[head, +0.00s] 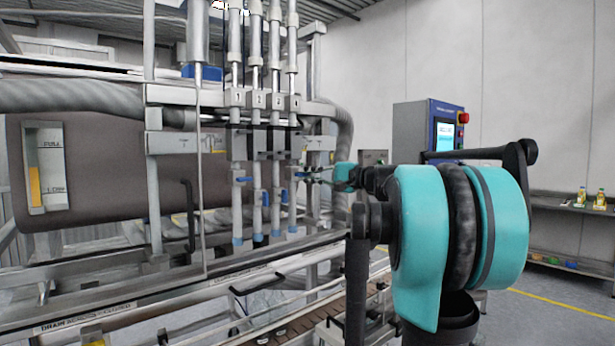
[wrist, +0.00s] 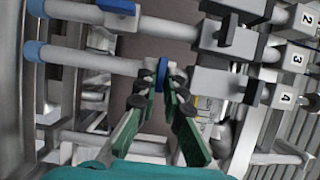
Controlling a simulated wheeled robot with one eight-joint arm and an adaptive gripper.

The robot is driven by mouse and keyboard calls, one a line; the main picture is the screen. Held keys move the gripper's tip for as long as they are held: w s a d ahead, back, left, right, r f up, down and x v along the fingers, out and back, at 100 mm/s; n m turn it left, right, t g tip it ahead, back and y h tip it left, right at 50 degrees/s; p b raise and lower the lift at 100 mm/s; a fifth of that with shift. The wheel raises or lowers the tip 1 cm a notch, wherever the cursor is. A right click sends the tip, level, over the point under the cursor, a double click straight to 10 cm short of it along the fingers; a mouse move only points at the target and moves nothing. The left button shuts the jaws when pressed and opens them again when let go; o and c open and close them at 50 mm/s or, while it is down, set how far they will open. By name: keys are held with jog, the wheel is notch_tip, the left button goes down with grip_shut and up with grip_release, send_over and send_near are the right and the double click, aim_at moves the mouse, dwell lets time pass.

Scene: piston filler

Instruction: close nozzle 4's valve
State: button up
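Nozzle 4's blue valve handle (wrist: 162,73) is on the tube in line with the block labelled 4 (wrist: 287,97) in the wrist view. The handle lies crosswise to its tube. My gripper (wrist: 161,84) has one fingertip on each side of the handle, close against it, and looks shut on it. In the head view my gripper (head: 312,175) reaches in from the right to nozzle 4, the rightmost of the row. The fingertips cover part of the handle there.
Nozzle 3's blue handle (wrist: 118,7) sits close beside in the wrist view. Nozzle 1's blue handle (head: 243,180) is crosswise in the head view. A ridged hose (head: 341,130) and a metal rail (head: 130,287) are near. A control panel (head: 444,130) stands behind my arm.

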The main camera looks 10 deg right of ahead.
jog(key=o, duration=0.4)
jog(key=v, duration=1.2)
jog(key=shift+f, duration=0.1)
